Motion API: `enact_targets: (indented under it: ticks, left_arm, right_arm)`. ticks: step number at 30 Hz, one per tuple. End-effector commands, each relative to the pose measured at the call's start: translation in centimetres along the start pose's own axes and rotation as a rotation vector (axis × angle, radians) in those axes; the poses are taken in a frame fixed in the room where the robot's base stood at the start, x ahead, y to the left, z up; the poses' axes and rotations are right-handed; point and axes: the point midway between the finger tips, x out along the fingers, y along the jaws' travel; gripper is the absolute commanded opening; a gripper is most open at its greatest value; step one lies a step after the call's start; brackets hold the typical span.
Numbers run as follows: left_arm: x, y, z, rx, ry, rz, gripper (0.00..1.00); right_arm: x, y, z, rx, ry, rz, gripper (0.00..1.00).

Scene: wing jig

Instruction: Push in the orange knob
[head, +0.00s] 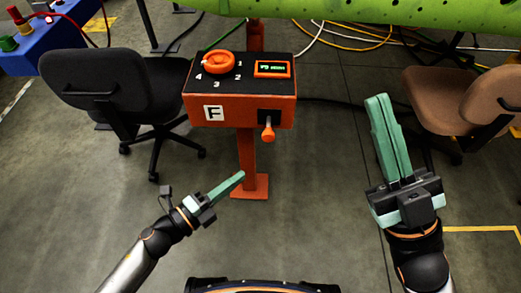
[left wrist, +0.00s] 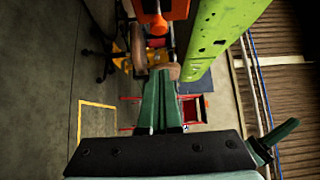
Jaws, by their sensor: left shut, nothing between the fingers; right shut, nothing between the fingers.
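An orange knob (head: 268,133) sticks out on a short stem from a dark plate on the front of the orange control box (head: 250,112). A round orange dial (head: 219,62) with numbers around it sits on the box's black top. My left gripper (head: 241,175) is shut and empty, below and left of the knob in the head view, apart from it. My right gripper (head: 380,97) is shut and empty, well to the right of the box. In the left wrist view, the left fingers (left wrist: 160,72) are together, and an orange part (left wrist: 157,22) shows at the top edge.
The box stands on an orange post with a floor plate (head: 250,187). A black chair (head: 105,90) is left, a brown chair (head: 465,95) right. A green wing panel (head: 400,10) spans the back. Floor in front of the post is clear.

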Motion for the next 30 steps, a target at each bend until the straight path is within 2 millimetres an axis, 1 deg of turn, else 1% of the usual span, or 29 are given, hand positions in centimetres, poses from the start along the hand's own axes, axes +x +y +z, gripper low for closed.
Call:
enact_targets:
  ticks: [1, 3, 11, 12, 15, 19, 24, 30]
  left_arm:
    - [1.1, -0.1, 0.1, 0.002, 0.0, -0.003, 0.0]
    - [2.5, -0.1, 0.1, 0.0, 0.0, -0.005, 0.0]
    - [8.0, 0.0, 0.1, -0.002, -0.002, -0.003, 0.0]
    - [8.6, 0.0, 0.4, 0.001, -0.002, -0.002, 0.0]
    - [9.5, 0.1, 1.5, 0.001, -0.003, -0.001, 0.0]
    - [10.4, 0.1, 2.4, -0.002, -0.003, -0.001, 0.0]
    - [10.8, 0.0, 2.9, -0.004, -0.003, 0.0, 0.0]
    - [10.8, 0.0, 2.9, -0.004, -0.003, 0.0, 0.0]
  right_arm:
    - [-0.1, -0.1, 0.1, 0.002, -0.001, 0.0, 0.0]
    - [-0.2, -0.1, 0.2, 0.003, -0.002, 0.0, 0.0]
    - [-0.5, -0.3, 0.6, 0.011, -0.004, 0.0, 0.0]
    - [-0.6, -0.3, 0.7, 0.013, -0.004, 0.0, 0.0]
    - [-0.8, -0.4, 0.9, 0.018, -0.005, 0.001, 0.0]
    - [-1.0, -0.5, 1.1, 0.023, -0.006, 0.002, 0.0]
    - [-1.0, -0.6, 1.1, 0.027, -0.007, 0.003, 0.0]
    - [-1.0, -0.6, 1.1, 0.029, -0.007, 0.001, 0.0]
